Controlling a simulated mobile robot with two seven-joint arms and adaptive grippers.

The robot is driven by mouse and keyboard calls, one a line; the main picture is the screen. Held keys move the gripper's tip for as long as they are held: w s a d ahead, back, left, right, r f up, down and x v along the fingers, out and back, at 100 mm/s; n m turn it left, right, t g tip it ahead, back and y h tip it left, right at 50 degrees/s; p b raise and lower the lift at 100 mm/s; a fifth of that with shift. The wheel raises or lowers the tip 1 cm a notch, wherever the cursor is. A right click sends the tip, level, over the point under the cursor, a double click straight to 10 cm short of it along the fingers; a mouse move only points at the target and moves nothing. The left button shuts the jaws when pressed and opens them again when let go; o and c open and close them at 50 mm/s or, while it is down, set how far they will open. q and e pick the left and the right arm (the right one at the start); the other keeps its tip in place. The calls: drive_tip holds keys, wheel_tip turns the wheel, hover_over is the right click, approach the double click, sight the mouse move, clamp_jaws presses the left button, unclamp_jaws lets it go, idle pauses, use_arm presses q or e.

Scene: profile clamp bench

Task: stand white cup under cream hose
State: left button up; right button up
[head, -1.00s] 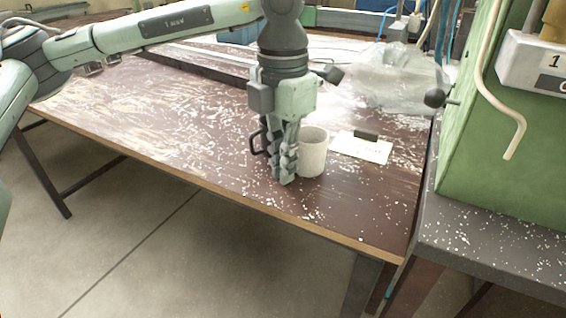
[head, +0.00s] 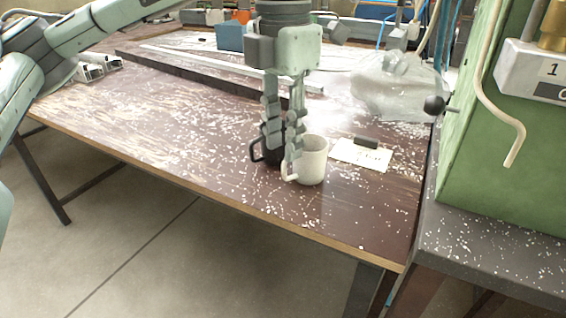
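The white cup (head: 314,161) stands upright on the brown table, with its handle on its left side. My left gripper (head: 281,150) points down just left of the white cup. Its two fingers are apart, and one overlaps the cup's handle side in the picture; I cannot tell whether it touches. A black cup (head: 271,158) stands behind the fingers, partly hidden, with its handle to the left. The cream hose (head: 494,105) hangs down the front of the green machine at the right, its open end low over the grey bench. My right gripper is out of view.
A paper label with a black block (head: 366,142) lies right of the white cup. A clear plastic bag (head: 395,92) and long metal profiles (head: 215,65) lie farther back. A black knob (head: 434,105) sticks out from the green machine (head: 480,170). The grey bench (head: 480,238) has bare room.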

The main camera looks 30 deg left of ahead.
use_arm(q)
wheel_tip(320, 180, up, 6)
drive_tip(key=shift+f, duration=0.2)
drive_tip(key=shift+s+f, duration=0.1)
idle(0.4)
